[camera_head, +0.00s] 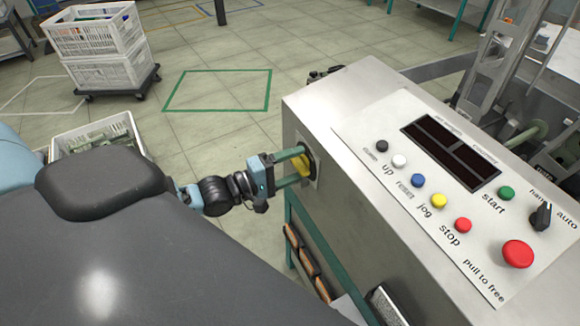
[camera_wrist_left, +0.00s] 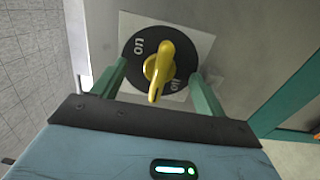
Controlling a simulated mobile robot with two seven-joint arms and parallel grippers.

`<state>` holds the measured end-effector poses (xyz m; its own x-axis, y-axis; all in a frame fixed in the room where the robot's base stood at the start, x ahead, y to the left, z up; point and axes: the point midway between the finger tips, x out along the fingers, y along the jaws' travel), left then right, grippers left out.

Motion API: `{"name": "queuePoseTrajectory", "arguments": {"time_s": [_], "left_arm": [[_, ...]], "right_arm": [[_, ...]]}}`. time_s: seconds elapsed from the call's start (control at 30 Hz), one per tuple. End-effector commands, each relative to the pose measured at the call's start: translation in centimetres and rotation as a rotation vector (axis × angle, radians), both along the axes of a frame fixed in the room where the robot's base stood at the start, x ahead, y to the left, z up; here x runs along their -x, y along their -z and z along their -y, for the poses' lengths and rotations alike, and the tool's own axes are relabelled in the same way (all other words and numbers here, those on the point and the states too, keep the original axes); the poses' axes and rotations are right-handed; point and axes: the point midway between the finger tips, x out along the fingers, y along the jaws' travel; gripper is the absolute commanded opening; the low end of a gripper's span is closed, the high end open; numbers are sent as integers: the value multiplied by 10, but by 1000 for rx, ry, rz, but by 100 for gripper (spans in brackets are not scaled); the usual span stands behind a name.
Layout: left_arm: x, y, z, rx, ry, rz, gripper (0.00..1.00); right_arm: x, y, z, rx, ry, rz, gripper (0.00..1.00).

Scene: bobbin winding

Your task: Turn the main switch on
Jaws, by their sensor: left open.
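The main switch is a yellow handle (camera_wrist_left: 158,66) on a black round plate marked "on" and "off" (camera_wrist_left: 137,60), in the left wrist view. In the head view the yellow handle (camera_head: 301,165) is on the left end of the grey metal machine cabinet (camera_head: 330,130). My left gripper (camera_head: 304,166) is open, with one green finger on each side of the handle. In the wrist view the gripper (camera_wrist_left: 159,72) shows gaps between fingers and handle. The handle's narrow end points down toward the gripper body in that view. My right gripper is not in view.
The cabinet top has a control panel with coloured buttons, a red stop knob (camera_head: 517,254), a black selector (camera_head: 541,216) and a dark display (camera_head: 450,153). White crates (camera_head: 105,70) stand on a wheeled dolly at back left. Green-taped floor (camera_head: 220,92) beyond is clear.

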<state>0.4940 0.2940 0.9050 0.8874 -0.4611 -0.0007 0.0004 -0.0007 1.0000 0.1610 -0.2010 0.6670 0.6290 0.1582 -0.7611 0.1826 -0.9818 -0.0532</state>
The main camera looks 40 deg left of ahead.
Motion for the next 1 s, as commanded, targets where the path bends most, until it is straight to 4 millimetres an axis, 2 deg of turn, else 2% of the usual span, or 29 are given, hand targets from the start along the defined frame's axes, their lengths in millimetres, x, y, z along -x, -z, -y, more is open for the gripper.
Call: {"name": "queuePoseTrajectory", "arguments": {"time_s": [0.7,1.0], "left_arm": [[-10,0,6,0,0,0,71],[-10,0,5,0,0,1,32]], "right_arm": [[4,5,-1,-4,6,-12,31],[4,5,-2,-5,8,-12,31]]}}
